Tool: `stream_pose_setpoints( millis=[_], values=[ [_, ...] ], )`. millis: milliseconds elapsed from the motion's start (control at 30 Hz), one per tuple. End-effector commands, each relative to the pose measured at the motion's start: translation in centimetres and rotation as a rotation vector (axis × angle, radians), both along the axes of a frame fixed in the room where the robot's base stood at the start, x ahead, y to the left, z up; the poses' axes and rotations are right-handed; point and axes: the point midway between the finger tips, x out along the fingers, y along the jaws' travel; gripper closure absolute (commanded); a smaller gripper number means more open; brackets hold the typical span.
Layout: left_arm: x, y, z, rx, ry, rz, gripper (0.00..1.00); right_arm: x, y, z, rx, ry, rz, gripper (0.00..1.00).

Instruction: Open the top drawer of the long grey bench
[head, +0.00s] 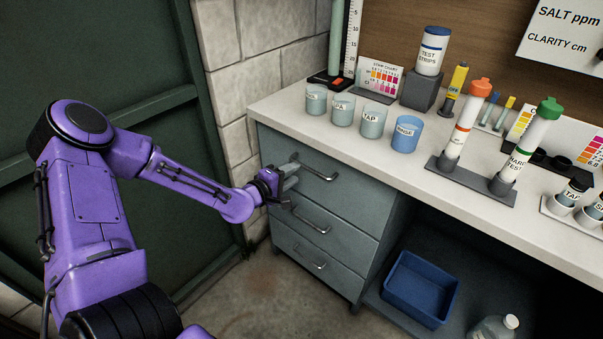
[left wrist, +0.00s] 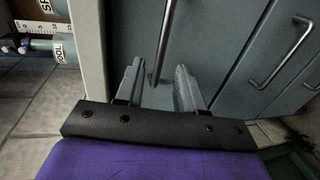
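The long grey bench (head: 480,195) has a stack of drawers at its left end. The top drawer (head: 350,195) looks closed, its front flush with those below. Its metal bar handle (head: 318,174) also shows in the left wrist view (left wrist: 164,35). My left gripper (head: 291,176) is at the left end of this handle, close to the drawer front. In the left wrist view, its two grey fingers (left wrist: 157,82) are apart, with the end of the handle between them. Whether either finger touches the bar cannot be told. My right gripper is not in view.
Two lower drawers have handles (head: 312,221) (head: 310,260) just below. Cups (head: 372,120), test tubes in a rack (head: 462,170) and a strip bottle (head: 431,52) stand on the benchtop. A blue bin (head: 421,290) sits under it. The floor before the drawers is clear.

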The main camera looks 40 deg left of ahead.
Motion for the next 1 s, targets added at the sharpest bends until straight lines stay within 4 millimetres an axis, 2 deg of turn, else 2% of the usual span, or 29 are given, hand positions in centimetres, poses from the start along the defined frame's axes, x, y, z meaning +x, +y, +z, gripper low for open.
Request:
stream_pose_setpoints(
  millis=[33, 233, 567, 700, 1000],
  values=[
    [1.1, 0.0, -0.8, 0.006, 0.004, -0.002, 0.62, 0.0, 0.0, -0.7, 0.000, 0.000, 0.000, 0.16],
    [4.2, -0.3, -1.1, 0.003, 0.003, -0.001, 0.62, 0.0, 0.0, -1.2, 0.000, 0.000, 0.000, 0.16],
    [4.9, -0.4, -1.0, 0.000, 0.002, -0.001, 0.62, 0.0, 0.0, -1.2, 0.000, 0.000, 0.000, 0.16],
    [4.9, -0.4, -1.0, 0.000, 0.002, -0.001, 1.00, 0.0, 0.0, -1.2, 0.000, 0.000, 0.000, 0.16],
    [4.8, -0.4, -1.1, 0.000, 0.002, -0.001, 1.00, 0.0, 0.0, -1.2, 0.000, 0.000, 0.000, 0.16]
  ],
)
